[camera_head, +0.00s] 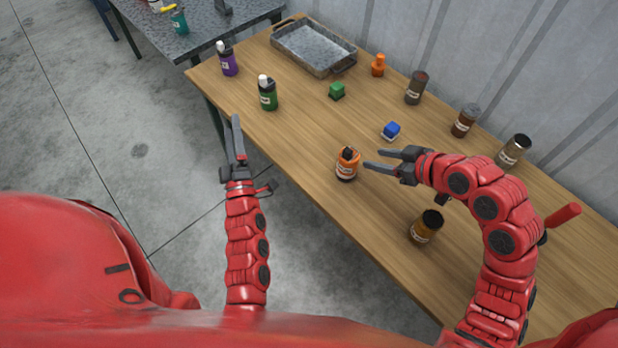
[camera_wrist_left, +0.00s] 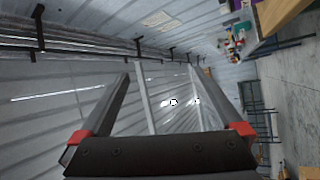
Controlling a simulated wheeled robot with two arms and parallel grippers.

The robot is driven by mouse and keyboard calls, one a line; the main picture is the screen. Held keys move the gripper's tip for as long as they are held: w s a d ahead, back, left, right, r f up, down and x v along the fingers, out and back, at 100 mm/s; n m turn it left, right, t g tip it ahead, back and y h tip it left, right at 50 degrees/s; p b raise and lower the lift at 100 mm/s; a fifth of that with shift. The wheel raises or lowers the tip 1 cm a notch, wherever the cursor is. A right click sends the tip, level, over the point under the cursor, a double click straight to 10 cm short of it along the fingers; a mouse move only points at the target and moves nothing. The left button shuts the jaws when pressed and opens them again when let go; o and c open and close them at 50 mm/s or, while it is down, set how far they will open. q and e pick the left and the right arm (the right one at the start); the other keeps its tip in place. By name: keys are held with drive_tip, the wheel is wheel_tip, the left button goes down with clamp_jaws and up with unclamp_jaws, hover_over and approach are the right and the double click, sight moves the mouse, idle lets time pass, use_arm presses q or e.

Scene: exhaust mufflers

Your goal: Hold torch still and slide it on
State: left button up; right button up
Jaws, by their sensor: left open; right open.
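I cannot pick out a torch for certain. An orange labelled container with a dark top (camera_head: 347,163) stands on the wooden table, and a smaller orange item (camera_head: 378,66) stands further back. My right gripper (camera_head: 375,160) is open and empty, with its fingertips just right of the orange container, apart from it as far as I can tell. My left gripper (camera_head: 234,137) is open and empty beside the table's near left edge. In the left wrist view its two fingers (camera_wrist_left: 160,75) are spread with nothing between them.
A corrugated wall (camera_head: 480,50) runs behind.

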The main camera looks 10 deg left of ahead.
use_arm(q)
wheel_tip(320, 180, down, 5)
drive_tip(key=w+n+g+h, duration=0.3)
drive_tip(key=n+g+h, duration=0.7)
drive_tip(key=h, duration=0.7)
approach(353, 161)
drive_tip(key=s+a+f, duration=0.1)
drive_tip(key=a+f, duration=0.2)
drive_tip(key=a, duration=0.1)
drive_tip(key=x, duration=1.6)
drive_tip(key=shift+w+d, duration=0.25)
drive_tip(key=shift+d, duration=0.15)
drive_tip(key=c, duration=1.5)
